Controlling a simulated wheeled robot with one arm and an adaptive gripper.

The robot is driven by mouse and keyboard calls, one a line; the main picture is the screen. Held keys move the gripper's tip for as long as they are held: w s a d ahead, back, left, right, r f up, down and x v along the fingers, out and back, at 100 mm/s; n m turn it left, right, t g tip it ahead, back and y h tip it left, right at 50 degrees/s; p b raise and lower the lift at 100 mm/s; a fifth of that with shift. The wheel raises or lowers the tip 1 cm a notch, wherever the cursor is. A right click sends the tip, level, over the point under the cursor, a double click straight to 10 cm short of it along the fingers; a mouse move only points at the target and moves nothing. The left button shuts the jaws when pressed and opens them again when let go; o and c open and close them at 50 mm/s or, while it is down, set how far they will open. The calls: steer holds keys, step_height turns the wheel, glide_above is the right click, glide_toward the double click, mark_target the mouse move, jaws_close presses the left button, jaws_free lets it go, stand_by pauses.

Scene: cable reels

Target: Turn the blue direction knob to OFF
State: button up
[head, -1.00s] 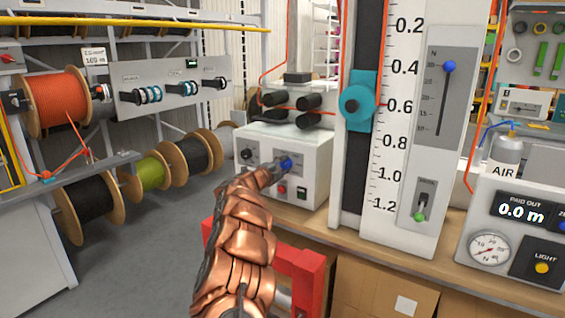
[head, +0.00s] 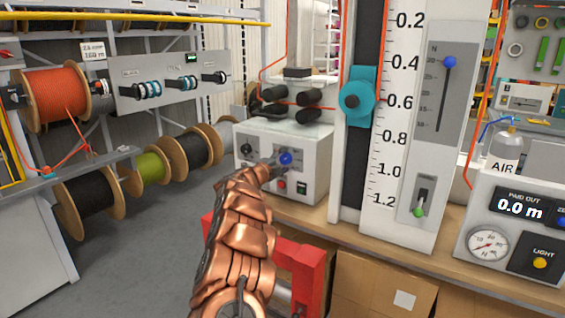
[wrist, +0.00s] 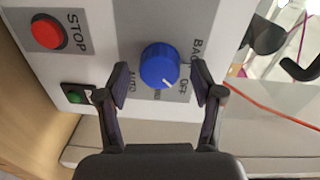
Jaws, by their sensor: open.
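The blue direction knob (wrist: 160,66) is on the front of a white control box (head: 308,185); it also shows in the head view (head: 285,159). Its white pointer mark faces the lower right in the wrist view, on the side of the OFF lettering. Some lettering is hidden, so I cannot tell its exact setting. My gripper (wrist: 162,84) is open, one finger on each side of the knob and a little below its middle in the picture. I see gaps between fingers and knob. In the head view my copper-coloured arm hides most of the gripper (head: 270,168).
A red STOP button (wrist: 47,33) and a green button (wrist: 75,97) sit on the same panel. Black rollers (head: 308,102) with an orange cable stand above the box. A tall scale panel (head: 385,180) rises to its right. A red frame (head: 300,265) stands below my arm.

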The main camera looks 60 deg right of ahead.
steer(key=a, duration=1.2)
steer(key=shift+s+r, duration=0.25)
stand_by(0.6)
